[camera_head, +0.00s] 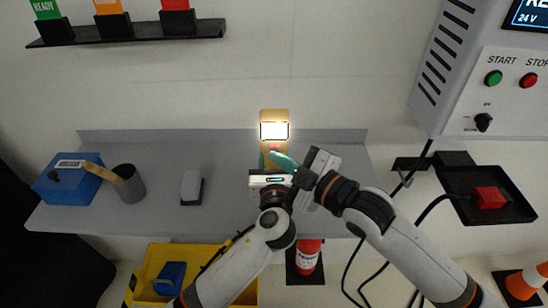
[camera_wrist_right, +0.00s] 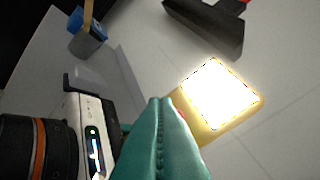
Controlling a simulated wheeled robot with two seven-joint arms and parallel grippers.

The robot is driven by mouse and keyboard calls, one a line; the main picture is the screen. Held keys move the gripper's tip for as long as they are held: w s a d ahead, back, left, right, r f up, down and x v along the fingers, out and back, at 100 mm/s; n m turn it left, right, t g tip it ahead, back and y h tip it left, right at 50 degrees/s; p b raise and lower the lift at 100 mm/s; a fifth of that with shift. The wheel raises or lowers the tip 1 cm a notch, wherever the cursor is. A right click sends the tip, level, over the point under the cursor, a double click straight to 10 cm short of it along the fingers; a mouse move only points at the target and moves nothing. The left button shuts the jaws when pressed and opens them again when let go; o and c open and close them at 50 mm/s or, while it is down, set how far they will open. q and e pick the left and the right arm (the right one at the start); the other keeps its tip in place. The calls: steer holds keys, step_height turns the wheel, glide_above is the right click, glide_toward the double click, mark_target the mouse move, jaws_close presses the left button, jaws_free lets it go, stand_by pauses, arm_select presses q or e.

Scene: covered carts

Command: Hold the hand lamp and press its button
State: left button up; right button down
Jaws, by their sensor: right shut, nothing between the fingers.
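The yellow hand lamp (camera_head: 274,114) is upright above the grey bench, its white panel glowing brightly. A small red spot shows below the panel. My left gripper (camera_head: 268,162) is at the lamp's lower body, a teal finger along its left side; the grip is partly hidden by the wrist. My right gripper (camera_head: 272,154) is shut and empty, its teal fingertips pointing left in front of the lamp's lower body. In the right wrist view its closed fingers (camera_wrist_right: 160,101) overlap the lamp's lower edge (camera_wrist_right: 215,130); I cannot tell whether they touch. The left gripper's white housing is beside them.
The grey bench (camera_head: 230,205) holds a blue box (camera_head: 65,187), a dark cup (camera_head: 129,185) with a wooden handle, and a grey-white block (camera_head: 191,184) at left. A control cabinet (camera_head: 470,75) is at right. A yellow bin (camera_head: 150,262) and red extinguisher (camera_head: 308,257) stand below.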

steer(key=s, duration=0.6)
stand_by(0.5)
arm_select(q)
steer(key=o, duration=1.4)
steer(key=shift+c, duration=0.2)
